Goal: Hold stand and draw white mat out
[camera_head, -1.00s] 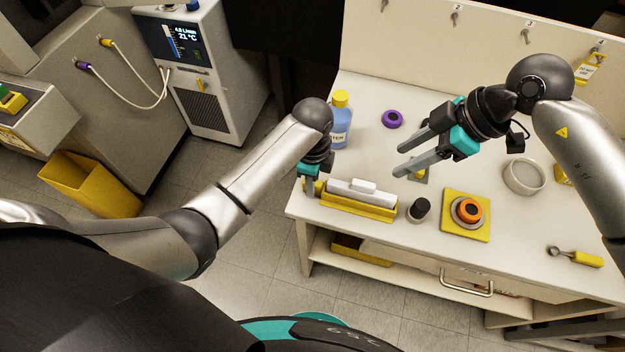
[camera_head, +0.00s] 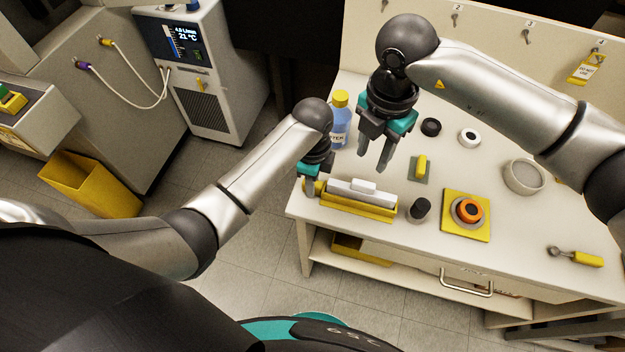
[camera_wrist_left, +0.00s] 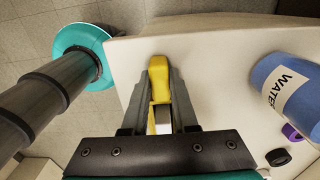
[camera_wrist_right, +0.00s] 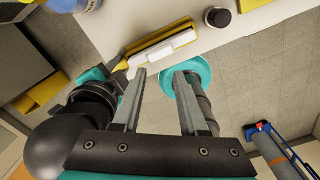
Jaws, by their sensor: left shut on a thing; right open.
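The yellow stand (camera_head: 370,212) lies along the table's front edge at the left. The white mat (camera_head: 350,192), a long bar with a raised white block on top, sits in it. My left gripper (camera_head: 310,188) is shut on the stand's yellow left end (camera_wrist_left: 158,75). My right gripper (camera_head: 373,163) is open and empty, pointing down above and behind the stand, apart from it. The right wrist view shows the white mat (camera_wrist_right: 180,41) in the yellow stand (camera_wrist_right: 138,45), beyond the open fingers.
A water bottle (camera_head: 340,125) stands behind my left gripper. Right of the stand are a black-topped cylinder (camera_head: 420,208), a yellow plate (camera_head: 452,228) with an orange knob, and a small yellow block (camera_head: 421,166).

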